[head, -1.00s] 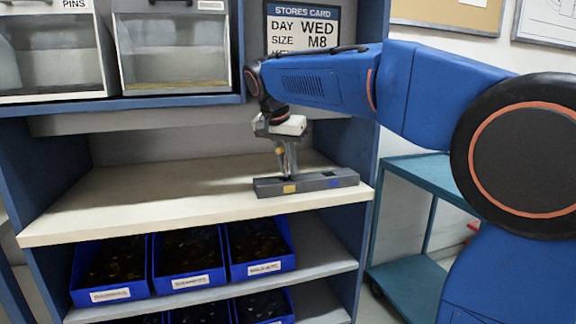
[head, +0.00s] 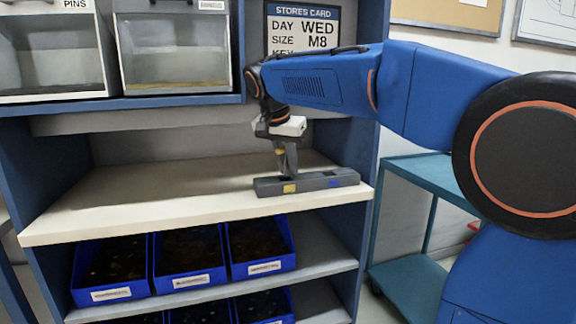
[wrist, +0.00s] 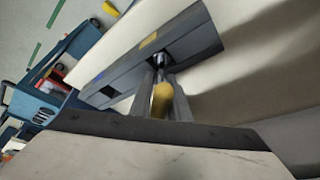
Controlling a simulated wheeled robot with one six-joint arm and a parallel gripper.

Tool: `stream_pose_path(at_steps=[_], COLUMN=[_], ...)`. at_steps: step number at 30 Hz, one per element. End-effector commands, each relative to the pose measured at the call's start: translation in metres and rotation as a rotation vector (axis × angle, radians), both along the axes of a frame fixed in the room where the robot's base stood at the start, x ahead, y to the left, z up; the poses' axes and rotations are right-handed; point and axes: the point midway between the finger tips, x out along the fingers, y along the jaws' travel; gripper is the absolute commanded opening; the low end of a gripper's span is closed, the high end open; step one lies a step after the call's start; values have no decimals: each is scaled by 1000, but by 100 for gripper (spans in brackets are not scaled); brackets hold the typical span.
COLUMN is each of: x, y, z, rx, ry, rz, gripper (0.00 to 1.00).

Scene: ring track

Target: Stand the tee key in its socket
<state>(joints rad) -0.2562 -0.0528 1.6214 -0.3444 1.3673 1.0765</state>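The tee key (wrist: 161,101) has a yellow grip end, seen between my gripper's two fingers in the wrist view. My gripper (head: 288,170) points down over the left part of a dark grey socket block (head: 312,184) on the shelf. The fingers (wrist: 166,98) appear shut on the key. The key's dark lower end (wrist: 160,61) meets the block beside its yellow patch (wrist: 148,40). How deep it sits in the hole there is hidden. A square hole (wrist: 107,91) by the block's blue patch (wrist: 100,76) is empty.
The cream shelf top (head: 130,205) is clear to the left of the block. Clear-fronted bins (head: 172,55) stand above and blue bins (head: 188,262) below. A stores card (head: 303,28) hangs behind my arm. A teal trolley (head: 410,175) stands at right.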

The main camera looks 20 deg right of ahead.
Motion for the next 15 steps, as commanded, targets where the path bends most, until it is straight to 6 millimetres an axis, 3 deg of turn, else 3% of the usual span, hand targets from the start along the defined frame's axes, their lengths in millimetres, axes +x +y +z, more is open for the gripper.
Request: stream_pose_path(at_steps=[1,4,15], x=[-2,-4,-23], y=[0,2,21], z=[-9,4,74], rx=[-1,-1,-2], ry=[28,26,13], rz=[-5,-4,-1], gripper=[32,32,32])
